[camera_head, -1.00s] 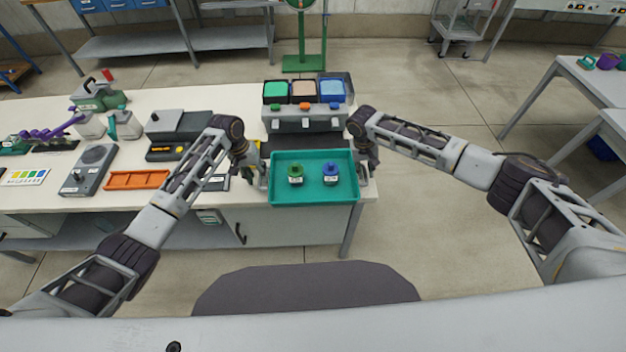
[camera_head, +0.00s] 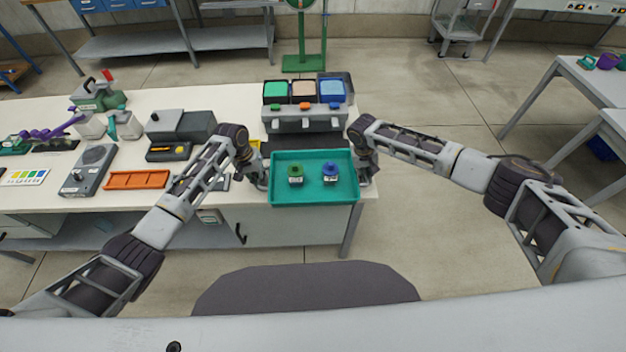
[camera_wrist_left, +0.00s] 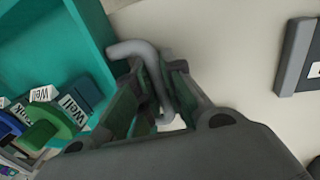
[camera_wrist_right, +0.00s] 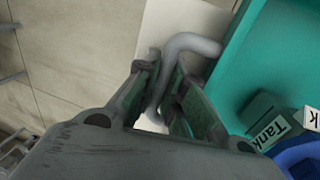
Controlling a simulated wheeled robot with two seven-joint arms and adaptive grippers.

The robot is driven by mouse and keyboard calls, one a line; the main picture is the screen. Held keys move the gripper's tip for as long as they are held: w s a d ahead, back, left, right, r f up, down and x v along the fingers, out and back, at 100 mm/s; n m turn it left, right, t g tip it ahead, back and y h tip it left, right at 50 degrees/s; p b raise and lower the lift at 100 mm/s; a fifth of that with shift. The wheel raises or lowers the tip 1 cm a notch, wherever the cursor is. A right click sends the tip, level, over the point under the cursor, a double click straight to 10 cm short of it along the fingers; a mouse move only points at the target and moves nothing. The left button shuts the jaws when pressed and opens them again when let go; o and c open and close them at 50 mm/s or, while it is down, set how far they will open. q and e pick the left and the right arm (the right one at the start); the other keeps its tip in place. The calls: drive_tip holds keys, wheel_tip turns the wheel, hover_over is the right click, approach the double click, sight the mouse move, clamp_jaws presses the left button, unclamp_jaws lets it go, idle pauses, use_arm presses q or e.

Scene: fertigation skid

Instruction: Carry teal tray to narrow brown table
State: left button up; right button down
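The teal tray (camera_head: 313,198) is at the front right end of the white bench, its near side reaching over the front edge in the head view. It holds a green-topped piece (camera_head: 295,174) and a blue-topped piece (camera_head: 330,173), both labelled. My left gripper (camera_wrist_left: 158,75) is shut on the tray's grey left handle (camera_wrist_left: 130,48). My right gripper (camera_wrist_right: 163,75) is shut on its grey right handle (camera_wrist_right: 190,42). The tray looks level; I cannot tell whether it touches the bench. I cannot make out a narrow brown table.
A dispenser with coloured bins (camera_head: 305,115) stands just behind the tray. An orange tray (camera_head: 137,180) and grey devices (camera_head: 88,170) lie left on the bench (camera_head: 150,98). Floor is open to the right, up to grey tables (camera_head: 590,85).

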use_arm(q)
drive_tip(key=shift+r, duration=0.25)
clamp_jaws()
use_arm(e)
drive_tip(key=shift+r, duration=0.2)
